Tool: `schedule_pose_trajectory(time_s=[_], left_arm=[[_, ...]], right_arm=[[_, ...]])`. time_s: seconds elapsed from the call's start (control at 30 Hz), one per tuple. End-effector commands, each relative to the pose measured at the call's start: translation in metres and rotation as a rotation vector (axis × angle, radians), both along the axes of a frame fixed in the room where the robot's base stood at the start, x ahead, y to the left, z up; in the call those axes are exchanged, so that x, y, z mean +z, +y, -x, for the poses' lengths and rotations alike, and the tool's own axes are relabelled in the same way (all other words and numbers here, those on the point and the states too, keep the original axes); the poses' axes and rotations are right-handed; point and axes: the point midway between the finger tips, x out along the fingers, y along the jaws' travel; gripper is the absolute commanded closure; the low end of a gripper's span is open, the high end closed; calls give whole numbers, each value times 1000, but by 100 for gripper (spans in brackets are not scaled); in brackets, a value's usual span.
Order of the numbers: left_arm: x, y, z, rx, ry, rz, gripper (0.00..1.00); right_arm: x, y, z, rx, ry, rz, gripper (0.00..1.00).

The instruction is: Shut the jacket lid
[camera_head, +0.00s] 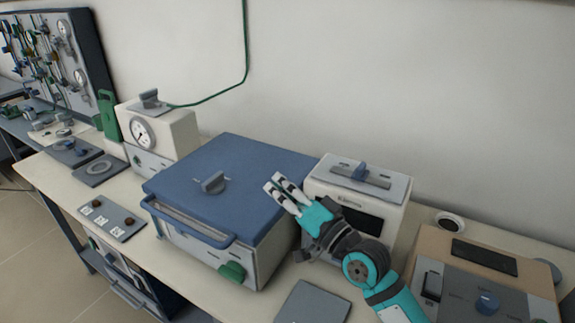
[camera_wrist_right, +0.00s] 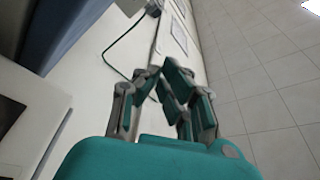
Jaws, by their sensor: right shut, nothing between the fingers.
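The jacket lid (camera_head: 235,165) is a broad blue panel with a grey knob (camera_head: 213,183) in its middle and a blue bar handle (camera_head: 190,224) along its front. It lies about flat on top of the white jacket box (camera_head: 200,250), and I see no clear gap under its front edge. My right gripper (camera_head: 280,188) is shut and empty. In the head view it overlaps the lid's right part; I cannot tell whether it touches. In the right wrist view my gripper's fingers (camera_wrist_right: 168,88) hold nothing. My left gripper is not in view.
A white furnace (camera_head: 356,185) stands just right of the lid, behind my right arm. A white unit with a round gauge (camera_head: 143,131) stands to the left. A tan control box (camera_head: 485,275) is at the right. A grey plate (camera_head: 313,302) lies in front on the bench.

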Motion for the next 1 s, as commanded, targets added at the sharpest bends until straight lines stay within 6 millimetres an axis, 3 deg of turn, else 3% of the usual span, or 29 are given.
schedule_pose_trajectory(time_s=[0.1, 0.33, 1.0], left_arm=[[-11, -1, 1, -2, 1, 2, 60], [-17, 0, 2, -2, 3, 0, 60], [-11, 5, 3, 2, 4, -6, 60]], right_arm=[[-18, 3, 5, -1, 0, 1, 100], [-32, 6, 9, 1, 0, 1, 100], [-27, 7, 9, -1, -1, 0, 100]])
